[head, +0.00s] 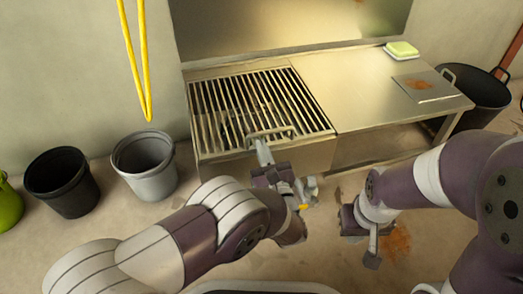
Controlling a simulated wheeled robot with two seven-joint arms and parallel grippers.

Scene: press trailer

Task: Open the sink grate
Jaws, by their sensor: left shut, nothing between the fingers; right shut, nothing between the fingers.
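The sink grate (215,105) is a set of dark parallel bars lying flat over the sink basin at the left part of the metal counter. Its handle (283,130) is a light metal bar at the front edge. My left gripper (262,146) is shut and empty, with its tips at the left part of the handle. I cannot tell whether they touch it or pass under it. My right gripper (371,259) is shut and empty, low in front of the counter and apart from the grate.
A grey bucket (145,165) and black bucket (62,182) stand at the left. A dark pot (478,90) stands at the right. Yellow cords (135,50) hang above.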

